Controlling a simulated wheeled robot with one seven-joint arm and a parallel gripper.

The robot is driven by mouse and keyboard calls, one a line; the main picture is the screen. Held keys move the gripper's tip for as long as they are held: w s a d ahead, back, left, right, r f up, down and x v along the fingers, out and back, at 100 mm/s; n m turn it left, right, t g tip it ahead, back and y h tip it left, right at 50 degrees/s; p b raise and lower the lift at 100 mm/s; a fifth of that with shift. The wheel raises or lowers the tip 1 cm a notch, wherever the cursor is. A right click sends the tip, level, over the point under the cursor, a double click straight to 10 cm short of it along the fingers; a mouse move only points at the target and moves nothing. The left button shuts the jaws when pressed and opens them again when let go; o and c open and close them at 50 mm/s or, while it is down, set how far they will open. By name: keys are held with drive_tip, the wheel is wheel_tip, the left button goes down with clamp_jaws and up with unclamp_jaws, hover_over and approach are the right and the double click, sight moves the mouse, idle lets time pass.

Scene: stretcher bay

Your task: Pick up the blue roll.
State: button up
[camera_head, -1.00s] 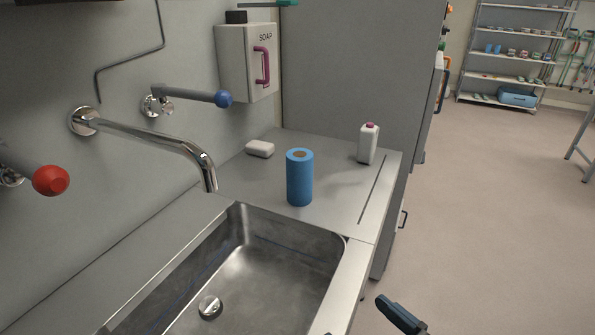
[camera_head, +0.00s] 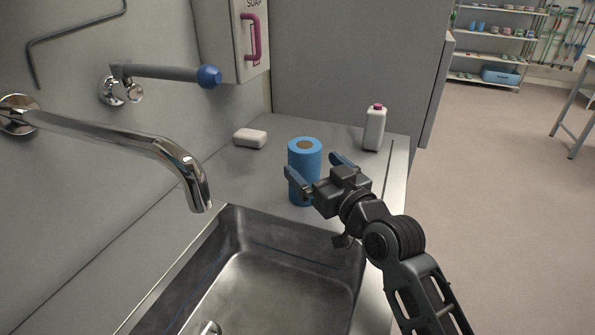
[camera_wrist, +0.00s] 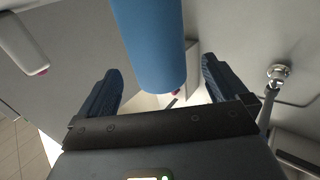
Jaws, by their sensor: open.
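The blue roll (camera_head: 305,150) stands upright on the steel counter (camera_head: 345,185), behind the sink. My gripper (camera_head: 313,167) is open in front of it, one finger at the roll's left side and the other to its right. In the wrist view the roll (camera_wrist: 150,45) shows between the two spread fingers (camera_wrist: 163,75), with a gap visible on each side. The fingers do not grip it. The roll's lower right front is partly hidden by my gripper in the head view.
The sink basin (camera_head: 270,285) lies in front of the roll. A chrome tap (camera_head: 120,140) and a blue-knobbed lever (camera_head: 165,75) reach out from the left wall. A white soap bar (camera_head: 250,139) and a white bottle (camera_head: 374,128) stand nearby. Open floor lies right.

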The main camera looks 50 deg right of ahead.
sight(300, 151)
drive_tip(key=x, duration=0.2)
drive_tip(key=p+x, duration=0.1)
drive_tip(key=x, duration=0.3)
drive_tip(key=shift+w+d+r+p, duration=0.1)
drive_tip(key=shift+d+r+p, duration=0.05)
drive_tip(key=shift+r+p, duration=0.2)
drive_tip(key=shift+w+d+f, duration=0.1)
drive_tip(key=shift+w, duration=0.3)
drive_tip(key=c, duration=1.2)
